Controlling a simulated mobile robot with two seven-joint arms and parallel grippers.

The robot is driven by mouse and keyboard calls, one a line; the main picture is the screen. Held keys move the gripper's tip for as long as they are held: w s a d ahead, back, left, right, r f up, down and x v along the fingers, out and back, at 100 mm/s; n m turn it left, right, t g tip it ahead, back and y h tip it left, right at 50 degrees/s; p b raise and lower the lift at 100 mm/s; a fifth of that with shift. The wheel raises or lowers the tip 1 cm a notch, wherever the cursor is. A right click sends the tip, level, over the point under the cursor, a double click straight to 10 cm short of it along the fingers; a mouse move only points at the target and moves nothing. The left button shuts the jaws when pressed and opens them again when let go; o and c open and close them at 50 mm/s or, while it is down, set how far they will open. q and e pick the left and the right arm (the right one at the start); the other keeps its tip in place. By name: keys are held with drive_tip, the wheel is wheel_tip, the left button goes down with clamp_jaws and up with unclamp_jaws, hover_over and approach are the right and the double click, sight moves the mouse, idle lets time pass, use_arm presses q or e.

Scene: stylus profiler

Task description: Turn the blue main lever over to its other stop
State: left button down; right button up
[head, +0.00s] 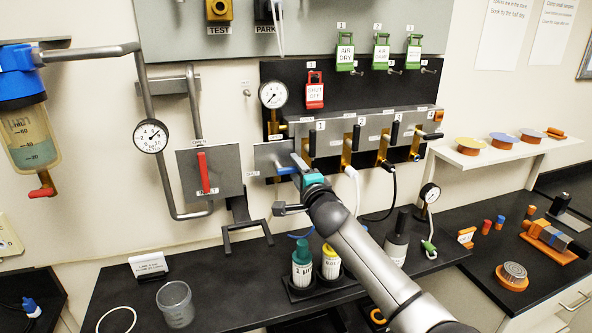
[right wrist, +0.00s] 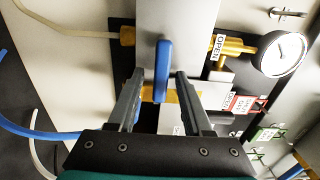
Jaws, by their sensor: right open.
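The blue main lever (head: 287,171) sits on a grey panel at the left end of the manifold. In the head view it lies roughly level, partly covered by my right gripper. In the right wrist view the blue lever (right wrist: 163,65) stands between the two fingers, with a small gap on each side. My right gripper (head: 297,163) is open around the lever and also shows in the right wrist view (right wrist: 160,76). Whether a finger touches the lever I cannot tell. My left gripper is not in view.
A pressure gauge (head: 273,94) and a red SHUT OFF tag (head: 314,92) are above the lever. A red-handled panel (head: 204,173) is to its left, brass valves (head: 348,150) to its right. Bottles (head: 302,268) and a clear beaker (head: 175,303) stand on the bench below.

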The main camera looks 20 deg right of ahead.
idle(0.3)
clamp_jaws()
idle(0.5)
